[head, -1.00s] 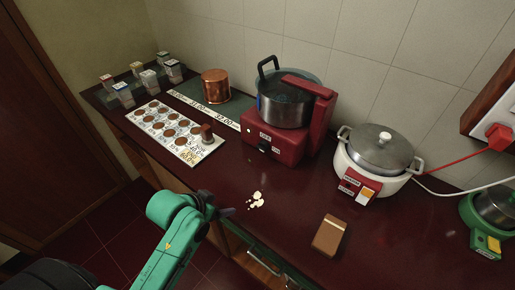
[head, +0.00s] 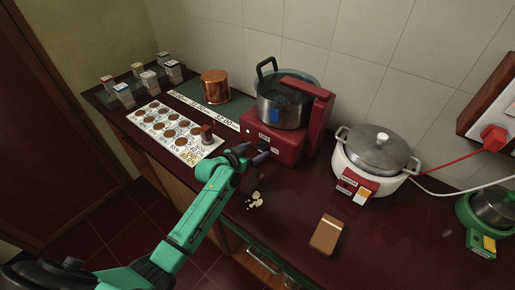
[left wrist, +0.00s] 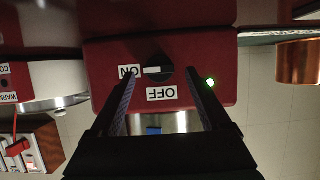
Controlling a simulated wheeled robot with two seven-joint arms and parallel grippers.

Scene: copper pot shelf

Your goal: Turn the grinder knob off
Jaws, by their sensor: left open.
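The red grinder (head: 285,146) stands on the counter against the wall with a steel jar (head: 282,110) on top. The left wrist view is upside down and shows its red front (left wrist: 200,50). The dark round knob (left wrist: 160,76) has a white pointer line directed at the ON label (left wrist: 129,71); the OFF label (left wrist: 161,93) is apart from the line. My left gripper (head: 257,152) is open in front of the grinder. In the wrist view its fingers (left wrist: 160,84) appear on either side of the knob; contact is unclear.
A white rice cooker (head: 378,158) stands right of the grinder, and a copper pot (head: 215,87) to the left. A white card with brown discs (head: 174,130), pale crumbs (head: 255,200) and a brown box (head: 328,235) lie on the counter. The front counter is mostly clear.

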